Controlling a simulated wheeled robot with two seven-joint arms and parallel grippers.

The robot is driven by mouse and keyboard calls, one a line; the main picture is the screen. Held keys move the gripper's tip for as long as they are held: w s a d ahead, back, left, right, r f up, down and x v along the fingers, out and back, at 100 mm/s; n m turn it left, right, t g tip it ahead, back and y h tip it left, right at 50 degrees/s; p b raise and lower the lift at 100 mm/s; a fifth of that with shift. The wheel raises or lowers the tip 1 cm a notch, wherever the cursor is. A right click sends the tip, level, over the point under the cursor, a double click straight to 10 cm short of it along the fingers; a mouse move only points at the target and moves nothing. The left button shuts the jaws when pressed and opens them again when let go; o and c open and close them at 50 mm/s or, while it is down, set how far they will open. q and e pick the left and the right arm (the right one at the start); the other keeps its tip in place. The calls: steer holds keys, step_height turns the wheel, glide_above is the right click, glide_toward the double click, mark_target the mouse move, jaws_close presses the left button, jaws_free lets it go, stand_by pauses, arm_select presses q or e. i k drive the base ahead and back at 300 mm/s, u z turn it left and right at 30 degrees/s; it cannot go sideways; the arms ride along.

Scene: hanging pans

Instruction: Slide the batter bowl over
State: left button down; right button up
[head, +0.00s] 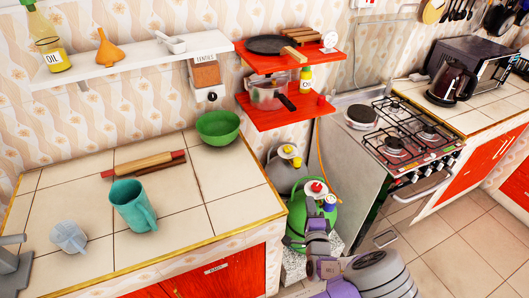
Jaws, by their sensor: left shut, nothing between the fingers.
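The green bowl (218,128) stands upright at the back of the tiled counter (235,178), near its right side. No batter can be made out in it. My left gripper (13,262) shows as a grey shape cut off by the left edge of the head view. It is shut and empty, well to the left of the bowl and apart from it. My right arm comes in from the lower right in front of the green gas cylinder.
A rolling pin (144,165), a teal mug (133,206) and a clear cup (68,236) stand or lie left of the bowl. A white shelf (140,54) and red shelves (282,112) hang above. Gas cylinders (296,231) stand right of the counter. Bare tiles lie in front of the bowl.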

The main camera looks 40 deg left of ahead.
mark_target(219, 127)
steer(key=z, duration=2.5)
steer(key=i, duration=0.1)
steer(key=u, duration=2.2)
steer(key=i, duration=1.35)
steer(key=u, duration=1.55)
steer(key=i, duration=0.45)
steer(key=u, duration=0.45)
